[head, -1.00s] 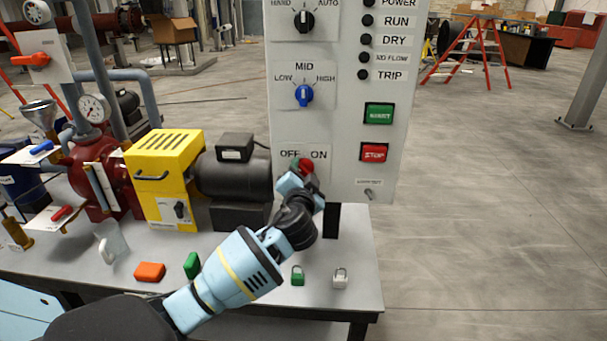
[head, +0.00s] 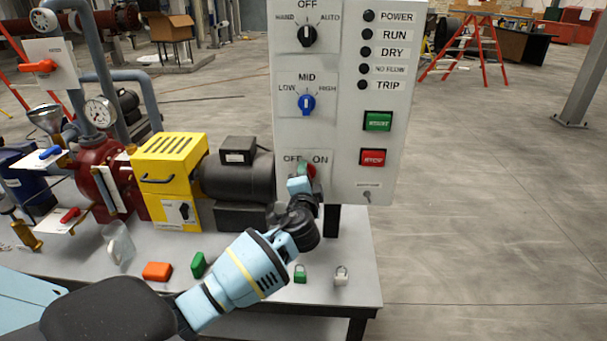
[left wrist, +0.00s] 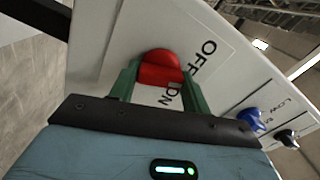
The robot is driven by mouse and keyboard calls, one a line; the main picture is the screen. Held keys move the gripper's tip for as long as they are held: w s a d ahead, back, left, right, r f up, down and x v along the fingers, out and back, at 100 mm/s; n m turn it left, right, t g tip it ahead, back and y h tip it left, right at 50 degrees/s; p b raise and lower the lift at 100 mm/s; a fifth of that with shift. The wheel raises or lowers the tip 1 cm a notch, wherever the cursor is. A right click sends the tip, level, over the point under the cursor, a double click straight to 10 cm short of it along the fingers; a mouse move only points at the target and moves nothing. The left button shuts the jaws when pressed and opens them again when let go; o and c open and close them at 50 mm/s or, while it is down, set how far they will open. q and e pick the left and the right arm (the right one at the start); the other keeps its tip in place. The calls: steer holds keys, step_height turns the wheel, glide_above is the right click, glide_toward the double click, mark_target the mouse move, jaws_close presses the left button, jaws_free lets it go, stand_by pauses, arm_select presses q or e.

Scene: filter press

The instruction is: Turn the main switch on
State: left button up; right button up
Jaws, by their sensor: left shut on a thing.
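The main switch is a red knob (head: 311,171) low on the grey control panel (head: 345,120), below its OFF and ON labels. My left gripper (head: 306,174) reaches up to it from below. In the left wrist view the red knob (left wrist: 160,68) sits between the two green fingers of my left gripper (left wrist: 161,78), which are shut on it. In the head view the gripper and wrist hide part of the knob, so its exact angle is hard to tell. My right gripper is not in view.
Above the knob are a blue LOW-MID-HIGH selector (head: 307,103), a black selector (head: 307,36), a green START button (head: 378,121) and a red STOP button (head: 373,157). A green padlock (head: 300,274) and a white padlock (head: 341,276) lie on the table (head: 345,300).

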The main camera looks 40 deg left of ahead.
arm_select(q)
steer(key=shift+m+p, duration=2.55)
steer(key=shift+m, duration=3.65)
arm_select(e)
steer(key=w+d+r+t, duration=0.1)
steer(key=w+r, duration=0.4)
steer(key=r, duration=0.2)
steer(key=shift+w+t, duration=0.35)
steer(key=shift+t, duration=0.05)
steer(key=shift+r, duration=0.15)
arm_select(q)
steer(key=o, duration=1)
steer(key=shift+c, duration=0.2)
steer(key=v, duration=0.7)
steer(key=shift+s+d, duration=0.2)
steer(key=shift+s, duration=0.15)
